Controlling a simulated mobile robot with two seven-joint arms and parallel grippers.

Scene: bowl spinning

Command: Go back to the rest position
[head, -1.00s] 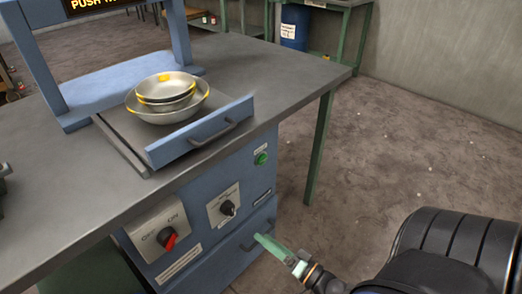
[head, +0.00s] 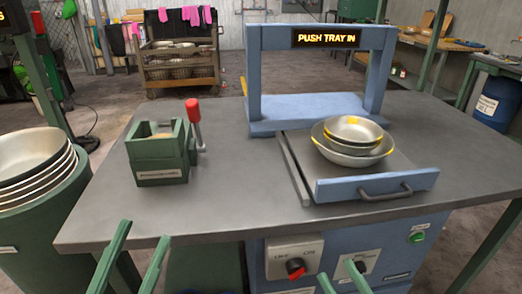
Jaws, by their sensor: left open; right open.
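My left gripper (head: 146,231) shows as two separated green fingers at the bottom left, in front of the table's near edge. It is open and empty. My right gripper (head: 336,270) shows as two green fingertips at the bottom centre, in front of the machine's control panel. It is open and empty. Both arms behind the fingers are out of view. Stacked metal bowls (head: 350,143) with yellow marks sit on the pulled-out tray (head: 375,185), apart from both grippers.
The table (head: 215,215) carries a green box (head: 158,160) with a red-handled lever and a blue frame (head: 255,80) whose sign reads "PUSH TRAY IN". A green drum (head: 45,225) with stacked bowls stands at left. A cart (head: 180,60) is behind.

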